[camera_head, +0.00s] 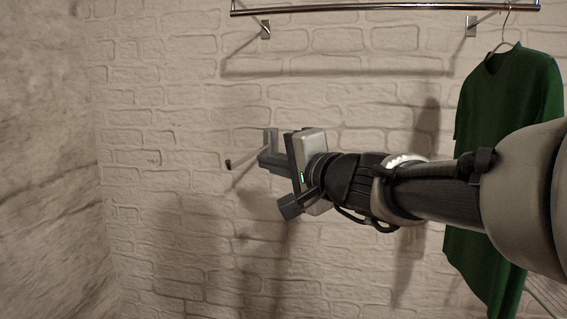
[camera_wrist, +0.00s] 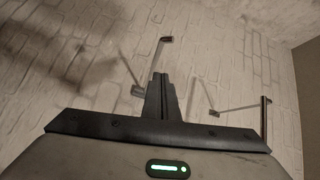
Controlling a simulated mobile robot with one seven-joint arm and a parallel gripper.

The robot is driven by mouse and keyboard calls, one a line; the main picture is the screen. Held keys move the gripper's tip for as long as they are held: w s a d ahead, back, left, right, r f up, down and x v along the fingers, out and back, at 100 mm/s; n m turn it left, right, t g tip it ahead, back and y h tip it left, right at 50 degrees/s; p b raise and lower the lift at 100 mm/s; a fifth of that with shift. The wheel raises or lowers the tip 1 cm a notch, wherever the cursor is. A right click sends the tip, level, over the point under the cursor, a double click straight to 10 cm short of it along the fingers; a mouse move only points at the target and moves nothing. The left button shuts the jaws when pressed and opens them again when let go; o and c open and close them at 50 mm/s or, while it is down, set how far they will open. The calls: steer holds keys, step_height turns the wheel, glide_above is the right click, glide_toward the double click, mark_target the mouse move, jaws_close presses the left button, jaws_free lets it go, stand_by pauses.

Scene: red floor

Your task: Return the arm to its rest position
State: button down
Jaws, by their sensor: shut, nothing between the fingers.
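My arm reaches in from the right of the head view, with my gripper (camera_head: 264,159) pointing left. In the wrist view, the two dark fingers of my gripper (camera_wrist: 160,78) are pressed together with nothing between them. A metal wall hook (camera_head: 248,154) shows right by the fingers in the head view; its dark tip sticks out to the left. In the wrist view the hook (camera_wrist: 150,60) rises just past the fingertips, and the fingers overlap part of it. I cannot tell whether they touch.
A chrome rail (camera_head: 380,9) on wall brackets runs across the top. A green shirt (camera_head: 510,95) hangs from it on a hanger at the right, partly behind my arm. White brick wall (camera_head: 160,200) stands behind; the space left of the hook looks clear.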

steer(key=s+d+f+n+g+h, duration=0.3)
steer(key=s+f+n+g, duration=0.35)
steer(key=s+f, duration=0.95)
steer(key=s+d+f+n+g+h, duration=0.1)
steer(key=s+d+f+h, duration=0.25)
steer(key=d, duration=0.25)
steer(key=s+d+f+n+g+h, duration=0.1)
steer(key=s+d+f+h, duration=0.2)
steer(key=s+d+f, duration=0.25)
step_height(320, 180, up, 24)
steer(key=d+p, duration=0.2)
steer(key=p, duration=2.1)
steer(key=shift+d+f+p, duration=0.15)
steer(key=shift+d+p, duration=0.15)
steer(key=shift+p, duration=0.1)
steer(key=shift+s+h, duration=0.1)
steer(key=shift+h, duration=0.15)
